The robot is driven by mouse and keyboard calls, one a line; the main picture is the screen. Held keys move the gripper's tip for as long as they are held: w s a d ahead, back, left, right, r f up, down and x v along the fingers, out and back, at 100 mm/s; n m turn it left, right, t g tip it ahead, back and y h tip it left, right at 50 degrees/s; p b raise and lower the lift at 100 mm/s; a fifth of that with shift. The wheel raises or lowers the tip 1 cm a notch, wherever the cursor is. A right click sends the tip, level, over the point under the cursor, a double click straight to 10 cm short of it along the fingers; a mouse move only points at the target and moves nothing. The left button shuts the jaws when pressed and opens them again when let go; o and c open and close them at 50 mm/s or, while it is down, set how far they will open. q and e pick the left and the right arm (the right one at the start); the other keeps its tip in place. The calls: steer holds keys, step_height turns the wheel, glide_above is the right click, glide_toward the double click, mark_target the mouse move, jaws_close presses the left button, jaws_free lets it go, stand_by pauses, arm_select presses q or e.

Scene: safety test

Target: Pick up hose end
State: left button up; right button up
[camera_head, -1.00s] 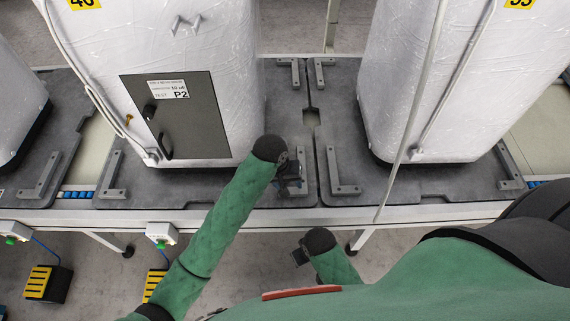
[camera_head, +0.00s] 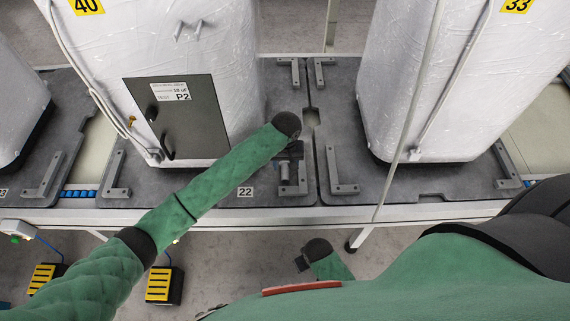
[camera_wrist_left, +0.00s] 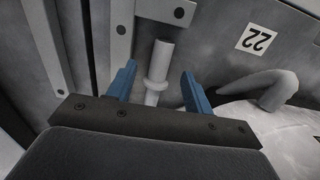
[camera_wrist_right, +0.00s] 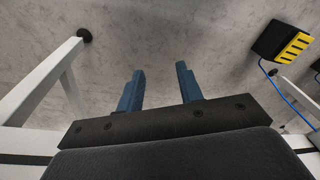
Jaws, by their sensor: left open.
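A pale grey hose end (camera_wrist_left: 159,70), a short round stub with a collar, shows in the left wrist view. It lies between the two blue fingers of my left gripper (camera_wrist_left: 157,82), with a gap on each side. In the head view my left gripper (camera_head: 292,178) is over the dark pallet beside the wrapped P2 unit, mostly covered by its own wrist. It is open and holds nothing. A thick grey curved tube (camera_wrist_left: 272,90) lies by the white wrap; whether it joins the stub I cannot tell. My right gripper (camera_wrist_right: 158,88) is open and empty, low over the floor.
The wrapped P2 unit (camera_head: 215,45) stands left of my left gripper, and another wrapped unit (camera_head: 400,90) stands right. Grey corner brackets (camera_head: 343,175) rise from the pallets. A white rail (camera_head: 230,218) runs along the front. Yellow pedals (camera_head: 162,285) stand on the floor.

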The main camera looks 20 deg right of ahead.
mark_target(285, 173)
arm_select(q)
steer(key=shift+f, duration=0.15)
steer(key=f, duration=0.1)
steer(key=f+p, duration=0.1)
steer(key=f, duration=0.2)
steer(key=shift+s+a+p, duration=0.2)
steer(key=shift+s+p, duration=0.05)
steer(key=shift+p, duration=0.15)
steer(key=shift+f, duration=0.4)
arm_select(e)
step_height(285, 173, down, 8)
steer(key=s+d, duration=0.1)
steer(key=s, duration=0.1)
steer(key=shift+d+r, duration=0.2)
steer(key=shift+d, duration=0.05)
arm_select(q)
steer(key=c, duration=1.1)
arm_select(e)
steer(key=shift+s, duration=0.15)
arm_select(q)
jaws_close()
